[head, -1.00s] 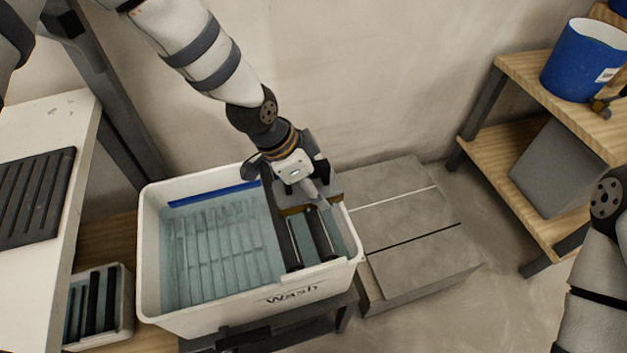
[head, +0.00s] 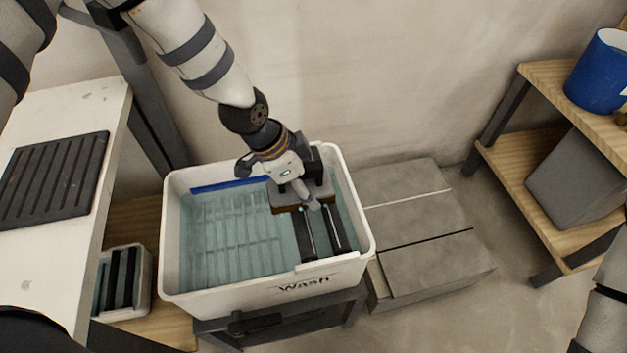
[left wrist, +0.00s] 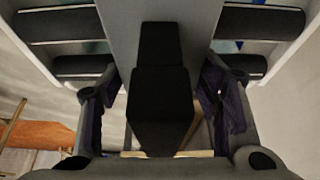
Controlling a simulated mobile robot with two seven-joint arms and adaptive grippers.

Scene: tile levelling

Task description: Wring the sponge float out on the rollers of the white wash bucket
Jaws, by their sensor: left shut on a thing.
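The white wash bucket (head: 268,295), lettered "Wash", holds bluish water. Two dark rollers (head: 336,230) lie side by side across its right part, and rollers also show in the left wrist view (left wrist: 63,26). My left gripper (head: 298,186) is shut on the sponge float (head: 284,198), by its black handle (left wrist: 160,85). The float is level over the back part of the rollers, its brown sponge edge facing down. Whether the sponge presses on the rollers is hard to tell. The gripper hides part of the float. My right gripper is out of view.
A white bench with a black ribbed mat (head: 52,178) stands at the left. A small roller tray (head: 124,282) sits low beside the bucket. Grey tiles (head: 425,225) lie to the right. A wooden shelf (head: 548,75) with a blue bucket (head: 600,75) stands at far right.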

